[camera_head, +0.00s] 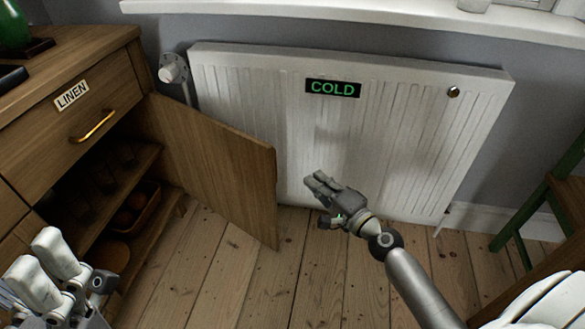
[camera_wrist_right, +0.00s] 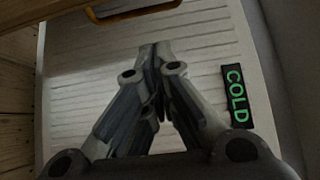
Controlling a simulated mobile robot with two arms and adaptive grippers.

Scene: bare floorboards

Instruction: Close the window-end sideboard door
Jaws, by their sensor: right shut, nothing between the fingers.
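The wooden sideboard (camera_head: 38,100) stands at the left in the head view. Its door (camera_head: 215,165), at the radiator end, is wide open and juts out over the floor, uncovering shelves. The drawer above bears a LINEN label (camera_head: 71,95) and a brass handle (camera_head: 93,126). My right gripper (camera_head: 314,180) is shut and empty, right of the door's free edge and apart from it, in front of the radiator. It also shows in the wrist view (camera_wrist_right: 155,48). My left gripper (camera_head: 45,265) is at the lower left, before the sideboard; its opening is unclear.
A white radiator (camera_head: 415,130) with a COLD sign (camera_head: 333,88) stands behind the door. Bare floorboards (camera_head: 235,280) are clear below. Several items, including a basket (camera_head: 140,207), are on the shelves. A green-legged piece of furniture (camera_head: 515,235) stands at the right.

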